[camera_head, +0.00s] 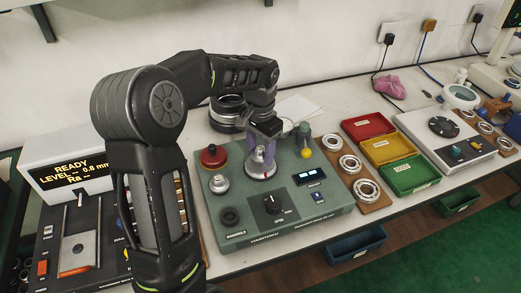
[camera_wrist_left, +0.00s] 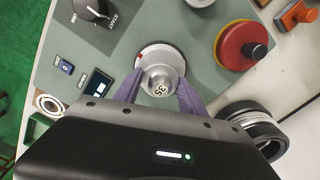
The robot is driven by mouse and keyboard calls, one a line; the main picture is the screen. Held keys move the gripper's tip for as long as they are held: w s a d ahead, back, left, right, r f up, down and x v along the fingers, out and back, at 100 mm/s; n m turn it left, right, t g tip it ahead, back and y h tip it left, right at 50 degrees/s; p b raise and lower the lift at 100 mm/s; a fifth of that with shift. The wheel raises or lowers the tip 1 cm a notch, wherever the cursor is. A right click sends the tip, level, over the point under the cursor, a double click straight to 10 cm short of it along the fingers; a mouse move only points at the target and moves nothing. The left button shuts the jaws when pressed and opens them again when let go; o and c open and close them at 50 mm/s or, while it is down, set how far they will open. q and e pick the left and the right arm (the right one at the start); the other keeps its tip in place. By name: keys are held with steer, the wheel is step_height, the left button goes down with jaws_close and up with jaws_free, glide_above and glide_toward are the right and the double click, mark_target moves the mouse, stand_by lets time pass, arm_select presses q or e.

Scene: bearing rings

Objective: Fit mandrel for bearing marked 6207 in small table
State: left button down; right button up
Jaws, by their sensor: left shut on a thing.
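My left gripper (camera_head: 262,152) is over the middle of the grey-green bearing tester (camera_head: 318,213). It is shut on a silver mandrel (camera_head: 262,172). In the left wrist view the purple fingers (camera_wrist_left: 158,86) close on both sides of this mandrel (camera_wrist_left: 161,78), whose top shows what looks like 35, upside down. The mandrel is upright over a pale round seat (camera_wrist_left: 145,57) with a red mark; I cannot tell whether it is fully seated. Another silver mandrel (camera_head: 219,184) stands to the left, and a dark round place (camera_head: 229,216) lies near the MANDRELS label. My right gripper is out of view.
Several bearing rings (camera_head: 350,164) lie on a board to the right, beside red, yellow and green bins (camera_head: 411,175).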

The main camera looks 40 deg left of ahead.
arm_select(q)
steer(key=shift+f, duration=0.15)
steer(key=shift+f+b, duration=0.55)
steer(key=shift+f, duration=0.15)
steer(key=shift+f, duration=0.1)
stand_by(0.4)
steer(key=c, duration=1)
jaws_free()
steer(key=shift+s, duration=0.1)
steer(key=o, duration=0.4)
steer(key=shift+f, duration=0.1)
steer(key=shift+d, duration=0.1)
steer(key=shift+s, duration=0.1)
steer(key=r, duration=0.8)
steer(key=shift+w+a+r, duration=0.15)
steer(key=shift+w+a, duration=0.05)
steer(key=shift+a, duration=0.05)
